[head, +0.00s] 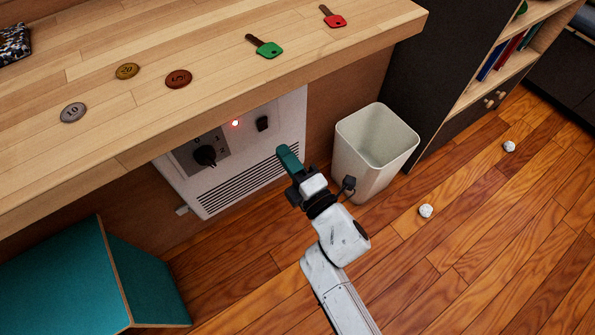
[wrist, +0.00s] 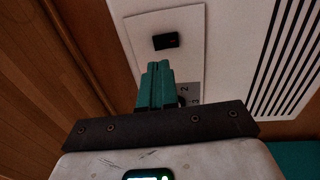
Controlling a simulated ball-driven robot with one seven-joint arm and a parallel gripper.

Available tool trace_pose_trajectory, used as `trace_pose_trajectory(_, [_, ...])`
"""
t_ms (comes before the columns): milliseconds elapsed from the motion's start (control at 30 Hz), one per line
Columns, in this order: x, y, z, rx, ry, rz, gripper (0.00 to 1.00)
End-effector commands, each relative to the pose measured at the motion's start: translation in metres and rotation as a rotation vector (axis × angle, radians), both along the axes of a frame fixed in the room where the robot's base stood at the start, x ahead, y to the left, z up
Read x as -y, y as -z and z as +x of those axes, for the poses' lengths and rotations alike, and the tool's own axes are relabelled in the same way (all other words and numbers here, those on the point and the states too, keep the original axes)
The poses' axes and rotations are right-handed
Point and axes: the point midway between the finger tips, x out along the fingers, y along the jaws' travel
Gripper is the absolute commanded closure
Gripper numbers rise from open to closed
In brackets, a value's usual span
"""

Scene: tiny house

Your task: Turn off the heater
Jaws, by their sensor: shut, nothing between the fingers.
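The white heater (head: 178,180) is under the wooden counter, with a vent grille low on its front. A red light (head: 235,123) glows on it. A black dial (head: 205,156) sits on a grey numbered plate, and a small black switch (head: 262,124) is to the right of the light. My gripper (head: 284,149) has teal fingers, shut and empty, in front of the grille's right end in the head view. In the wrist view the fingers (wrist: 159,68) point toward the black switch (wrist: 166,41), with a gap in the picture. They hide most of the dial plate.
A white bin (head: 363,150) stands right of the heater, close to my gripper. The counter (head: 200,50) overhangs the heater and carries coins and keys. A teal box-like piece (head: 90,280) is at lower left. Paper balls (head: 426,211) lie on the floor.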

Motion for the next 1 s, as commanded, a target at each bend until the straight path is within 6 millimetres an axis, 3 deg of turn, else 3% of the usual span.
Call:
trace_pose_trajectory(200, [-0.024, -0.004, 0.034, 0.002, -0.002, 0.000, 1.00])
trace_pose_trajectory(400, [-0.036, -0.007, 0.052, 0.001, 0.000, 0.001, 1.00])
trace_pose_trajectory(1000, [-0.041, -0.011, 0.062, 0.001, 0.001, 0.000, 1.00])
